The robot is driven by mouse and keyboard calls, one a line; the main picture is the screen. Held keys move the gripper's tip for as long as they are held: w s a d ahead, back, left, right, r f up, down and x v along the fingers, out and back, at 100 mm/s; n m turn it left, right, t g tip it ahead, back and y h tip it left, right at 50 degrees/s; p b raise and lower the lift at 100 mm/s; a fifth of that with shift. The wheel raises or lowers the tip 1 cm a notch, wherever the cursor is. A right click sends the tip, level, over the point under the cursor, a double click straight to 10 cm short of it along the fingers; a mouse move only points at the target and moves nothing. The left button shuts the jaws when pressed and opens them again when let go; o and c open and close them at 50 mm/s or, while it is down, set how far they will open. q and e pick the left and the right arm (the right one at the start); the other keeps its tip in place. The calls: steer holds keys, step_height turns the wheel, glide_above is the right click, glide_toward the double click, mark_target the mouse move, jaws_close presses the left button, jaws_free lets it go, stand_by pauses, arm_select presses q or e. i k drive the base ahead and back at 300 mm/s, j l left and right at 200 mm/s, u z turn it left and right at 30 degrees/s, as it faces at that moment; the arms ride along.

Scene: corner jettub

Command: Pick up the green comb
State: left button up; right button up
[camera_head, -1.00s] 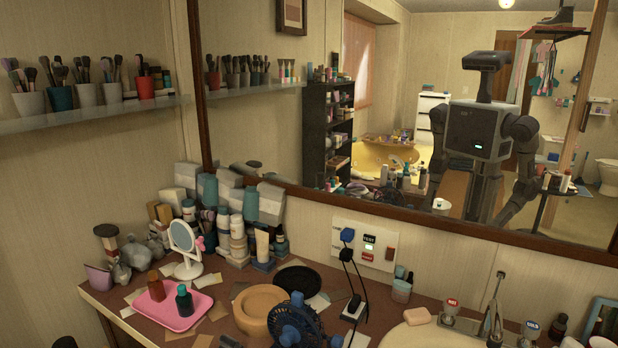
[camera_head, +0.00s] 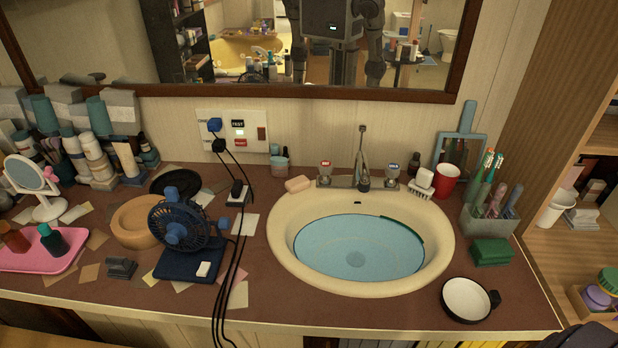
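A thin green strip that looks like the green comb (camera_head: 403,230) lies along the right back inner edge of the cream sink (camera_head: 283,235). It is slightly curved or tilted against the basin wall, next to the blue water surface. I cannot make out its teeth. Nothing covers it. Neither of my grippers shows directly in the head view; only part of my body is reflected in the mirror.
A blue fan (camera_head: 182,228) with dark cables stands left of the sink. A faucet (camera_head: 362,165) rises behind it. To the right are a toothbrush holder (camera_head: 487,221), a green sponge (camera_head: 491,251), a red cup (camera_head: 446,181) and a round white-topped dish (camera_head: 467,298). Brown counter is bare before the sink.

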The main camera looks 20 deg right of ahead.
mark_target(475, 211)
steer(key=z, duration=1.9)
